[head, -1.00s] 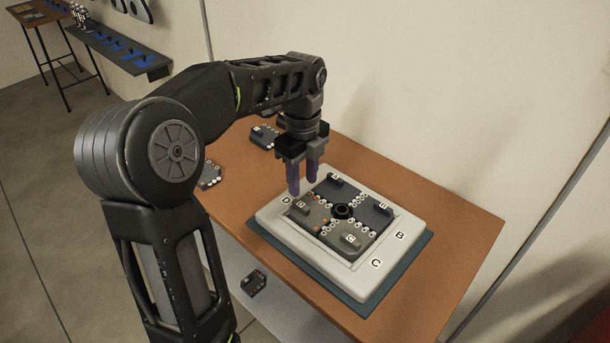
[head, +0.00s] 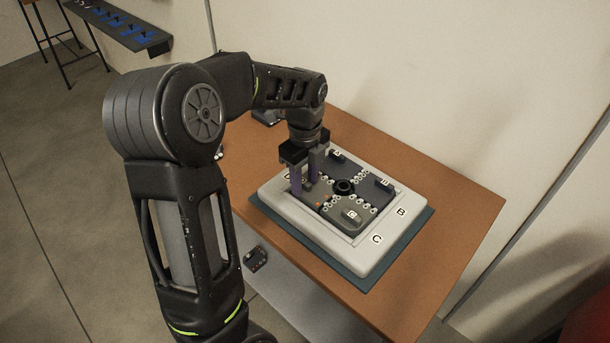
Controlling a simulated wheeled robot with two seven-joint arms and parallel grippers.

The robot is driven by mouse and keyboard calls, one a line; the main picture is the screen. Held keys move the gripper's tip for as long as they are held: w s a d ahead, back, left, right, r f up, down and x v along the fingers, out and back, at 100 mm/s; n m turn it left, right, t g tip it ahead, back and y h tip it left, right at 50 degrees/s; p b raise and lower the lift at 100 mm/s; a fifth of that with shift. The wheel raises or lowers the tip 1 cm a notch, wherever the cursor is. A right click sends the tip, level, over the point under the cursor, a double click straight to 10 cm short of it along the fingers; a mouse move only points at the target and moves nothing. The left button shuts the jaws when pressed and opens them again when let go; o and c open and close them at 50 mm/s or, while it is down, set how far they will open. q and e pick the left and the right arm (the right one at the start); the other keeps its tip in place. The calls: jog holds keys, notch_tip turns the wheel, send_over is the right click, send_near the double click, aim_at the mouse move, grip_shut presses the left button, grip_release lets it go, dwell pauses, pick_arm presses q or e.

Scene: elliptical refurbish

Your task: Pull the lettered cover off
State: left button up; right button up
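A white base (head: 388,250) with letters on its rim holds several dark grey lettered covers around a round black hub (head: 344,187). The cover marked C (head: 345,222) is at the front, B (head: 375,187) at the right and A (head: 338,161) at the back. The left cover (head: 318,198), marked D earlier, is partly hidden by my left gripper (head: 305,184). Its purple fingers are low over this cover, apart, at its raised handle. The handle is mostly hidden, and I cannot tell whether the fingers touch it. My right gripper is out of view.
The base lies on a dark teal mat (head: 424,228) on a brown table (head: 460,208). A small dark part (head: 256,259) lies on the lower shelf (head: 290,292). A wall stands behind. The table's right end is clear.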

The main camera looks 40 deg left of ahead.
pick_arm(q)
grip_shut()
dwell(0.4)
dwell(0.4)
dwell(1.5)
